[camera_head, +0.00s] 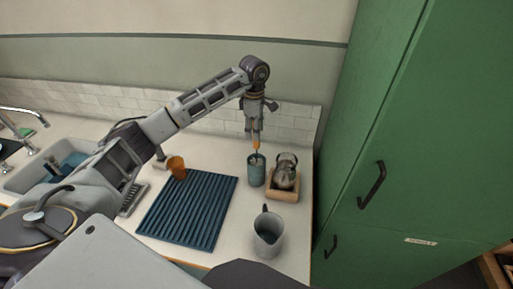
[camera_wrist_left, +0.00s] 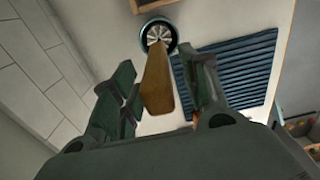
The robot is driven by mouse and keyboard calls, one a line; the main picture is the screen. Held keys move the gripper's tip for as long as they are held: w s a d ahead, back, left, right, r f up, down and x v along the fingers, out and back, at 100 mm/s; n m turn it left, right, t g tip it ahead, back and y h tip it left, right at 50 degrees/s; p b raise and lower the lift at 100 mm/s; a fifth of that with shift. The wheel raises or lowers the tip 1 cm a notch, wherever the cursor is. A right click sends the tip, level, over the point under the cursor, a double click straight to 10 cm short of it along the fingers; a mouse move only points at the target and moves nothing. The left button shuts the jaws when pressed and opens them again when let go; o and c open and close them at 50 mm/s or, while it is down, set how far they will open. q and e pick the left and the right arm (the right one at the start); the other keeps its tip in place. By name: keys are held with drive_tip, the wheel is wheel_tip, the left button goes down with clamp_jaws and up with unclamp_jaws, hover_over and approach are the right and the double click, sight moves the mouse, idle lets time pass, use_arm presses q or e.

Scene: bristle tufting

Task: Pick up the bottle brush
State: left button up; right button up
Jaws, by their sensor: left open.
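The bottle brush (camera_head: 256,145) stands with its tan wooden handle up in a teal cup (camera_head: 256,173) on the counter. In the left wrist view the handle of the brush (camera_wrist_left: 157,82) points toward the camera, and its pale bristles lie inside the round cup (camera_wrist_left: 144,41). My left gripper (camera_head: 255,136) hangs straight above the cup, pointing down. In the wrist view the fingers of my left gripper (camera_wrist_left: 162,68) are apart, one on each side of the handle, with visible gaps. My right gripper is in neither view.
A blue ribbed mat (camera_head: 190,210) lies left of the cup, with an orange cup (camera_head: 177,167) at its top edge. A glass jar (camera_head: 286,170) on a wooden stand (camera_head: 284,195) is close right. A grey jug (camera_head: 268,236) stands in front. Green cabinets (camera_head: 400,130) bound the right.

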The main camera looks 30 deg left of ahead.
use_arm(q)
drive_tip(key=shift+f, duration=1.25)
drive_tip(key=shift+c, duration=0.3)
clamp_jaws()
